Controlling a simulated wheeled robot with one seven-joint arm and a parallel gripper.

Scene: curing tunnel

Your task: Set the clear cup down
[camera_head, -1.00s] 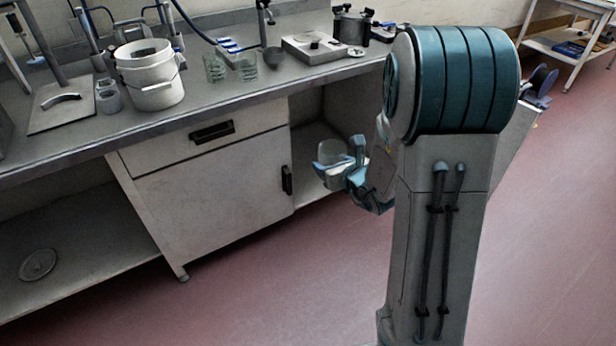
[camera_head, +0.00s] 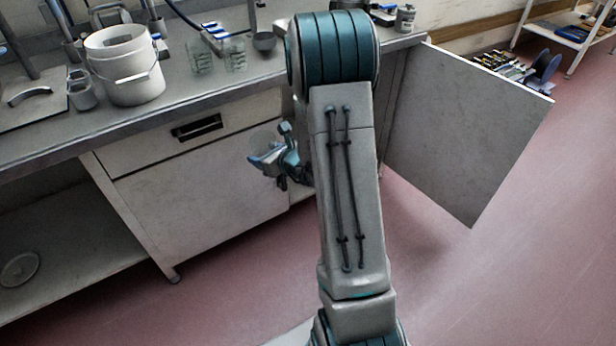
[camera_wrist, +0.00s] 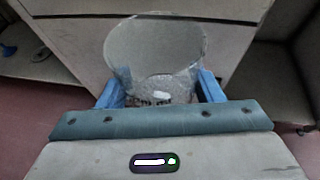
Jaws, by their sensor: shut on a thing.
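The clear cup (camera_wrist: 155,60) shows large in the wrist view, upright between the two blue fingers of my gripper (camera_wrist: 160,92). My gripper is shut on it. In the head view my gripper (camera_head: 268,158) holds the cup (camera_head: 264,140) in front of the cabinet front, below the counter's edge and clear of the floor. The cup is faint there, and its lower part is partly hidden by the fingers.
An open cabinet door (camera_head: 465,130) stands out at the right. The counter's front strip is clear.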

